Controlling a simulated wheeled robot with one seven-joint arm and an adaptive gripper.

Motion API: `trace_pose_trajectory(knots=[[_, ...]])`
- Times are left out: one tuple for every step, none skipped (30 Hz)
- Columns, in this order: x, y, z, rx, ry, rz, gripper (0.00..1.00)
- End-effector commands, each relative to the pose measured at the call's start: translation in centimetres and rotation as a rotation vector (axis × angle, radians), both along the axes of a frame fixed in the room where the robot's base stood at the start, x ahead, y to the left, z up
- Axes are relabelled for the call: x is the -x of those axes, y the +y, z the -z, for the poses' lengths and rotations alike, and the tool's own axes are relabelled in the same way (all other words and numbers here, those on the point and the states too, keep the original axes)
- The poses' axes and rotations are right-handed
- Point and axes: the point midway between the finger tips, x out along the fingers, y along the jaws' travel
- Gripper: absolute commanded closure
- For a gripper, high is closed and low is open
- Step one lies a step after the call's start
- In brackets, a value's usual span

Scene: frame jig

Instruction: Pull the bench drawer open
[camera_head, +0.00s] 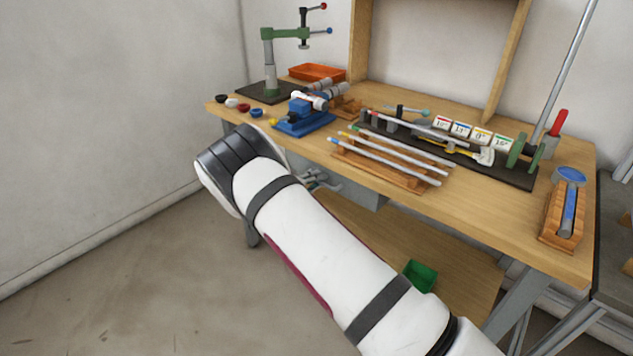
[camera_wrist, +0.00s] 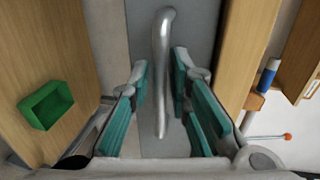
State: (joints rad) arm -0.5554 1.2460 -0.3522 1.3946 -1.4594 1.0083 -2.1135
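The bench drawer (camera_head: 366,199) is a grey box under the wooden bench top; its grey front (camera_wrist: 200,28) fills the middle of the wrist view. A curved silver bar handle (camera_wrist: 163,45) stands out from that front. My gripper (camera_wrist: 160,72) is open, with its teal-padded fingers on either side of the handle. Gaps show between the pads and the bar, so neither side appears to touch it. In the head view my gripper (camera_head: 318,180) is mostly hidden behind my arm, at the drawer under the bench edge. The drawer looks closed.
The bench top (camera_head: 480,215) carries a rod rack (camera_head: 385,172), a blue vise (camera_head: 300,118), a green-armed stand (camera_head: 270,65) and small caps. A green bin (camera_head: 420,274) sits on the lower shelf (camera_head: 455,285). The floor (camera_head: 130,270) in front is clear.

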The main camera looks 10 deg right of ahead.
Motion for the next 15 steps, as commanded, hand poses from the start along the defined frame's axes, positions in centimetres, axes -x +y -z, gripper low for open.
trace_pose_trajectory(knots=[[-0.03, -0.02, 0.01, 0.000, 0.000, 0.000, 0.82], [-0.03, -0.02, 0.01, 0.000, 0.000, 0.000, 0.82], [-0.03, -0.02, 0.01, 0.000, 0.000, 0.000, 0.82], [-0.02, -0.01, 0.00, 0.000, 0.000, 0.000, 0.82], [-0.01, -0.02, -0.01, 0.000, 0.000, 0.000, 0.82], [-0.01, -0.02, -0.01, 0.000, 0.000, 0.000, 0.82], [-0.01, -0.01, -0.01, 0.000, 0.000, 0.000, 0.89], [-0.01, -0.01, -0.01, 0.000, 0.000, 0.000, 0.95], [-0.01, -0.01, -0.01, 0.000, 0.000, 0.000, 1.00], [0.00, 0.00, -0.01, 0.000, 0.000, 0.000, 1.00], [0.00, 0.00, 0.00, 0.000, 0.000, 0.000, 1.00], [0.00, 0.00, 0.00, 0.000, 0.000, 0.000, 1.00], [0.00, 0.00, 0.00, 0.000, 0.000, 0.000, 1.00], [0.00, 0.00, 0.00, 0.000, 0.000, 0.000, 1.00], [0.01, 0.01, 0.01, 0.000, 0.000, 0.000, 1.00]])
